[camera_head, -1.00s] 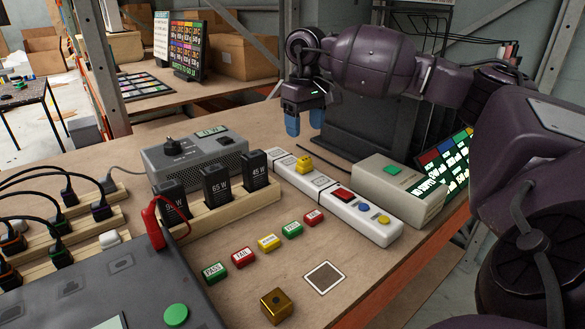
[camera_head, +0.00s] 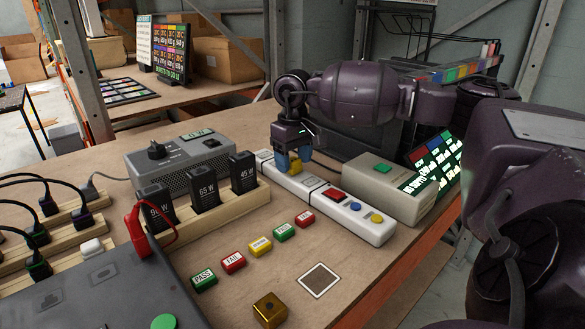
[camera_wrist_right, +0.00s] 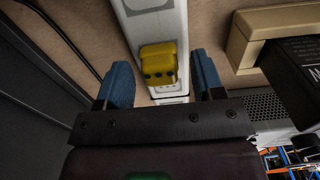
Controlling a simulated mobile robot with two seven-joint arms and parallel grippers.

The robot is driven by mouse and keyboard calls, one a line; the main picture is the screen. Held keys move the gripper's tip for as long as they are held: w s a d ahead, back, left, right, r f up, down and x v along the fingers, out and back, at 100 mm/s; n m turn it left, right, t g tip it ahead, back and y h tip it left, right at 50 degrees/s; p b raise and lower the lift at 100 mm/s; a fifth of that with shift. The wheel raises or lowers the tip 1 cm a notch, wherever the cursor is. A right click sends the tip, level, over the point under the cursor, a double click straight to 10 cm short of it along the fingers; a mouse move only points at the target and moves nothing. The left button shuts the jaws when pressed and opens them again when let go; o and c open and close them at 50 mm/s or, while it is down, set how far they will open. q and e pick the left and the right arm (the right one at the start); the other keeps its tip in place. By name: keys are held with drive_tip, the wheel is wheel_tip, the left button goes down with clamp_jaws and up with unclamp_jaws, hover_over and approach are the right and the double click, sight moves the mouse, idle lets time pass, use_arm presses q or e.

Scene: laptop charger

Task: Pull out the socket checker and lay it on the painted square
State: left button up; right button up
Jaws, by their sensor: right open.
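The yellow socket checker (camera_head: 294,163) is plugged into the white power strip (camera_head: 352,213) on the bench. In the head view it is partly hidden by my right gripper (camera_head: 289,164). In the right wrist view the checker (camera_wrist_right: 158,64) sits on the strip between the two blue fingers of my open right gripper (camera_wrist_right: 160,85), with a gap to each finger. The painted square (camera_head: 320,280), dark with a white outline, is empty near the bench's front edge. My left gripper is not in view.
A green-buttoned box (camera_head: 388,188) stands right of the strip. A wooden rack (camera_head: 213,218) with black chargers stands left of it. Coloured PASS and FAIL blocks lie in a row, and a gold cube (camera_head: 270,309) lies left of the square. The bench around the square is clear.

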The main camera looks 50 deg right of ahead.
sight(294, 159)
idle(0.8)
drive_tip(key=c, duration=1)
drive_tip(key=shift+r, duration=0.2)
drive_tip(key=shift+r, duration=0.35)
drive_tip(key=shift+r, duration=1.9)
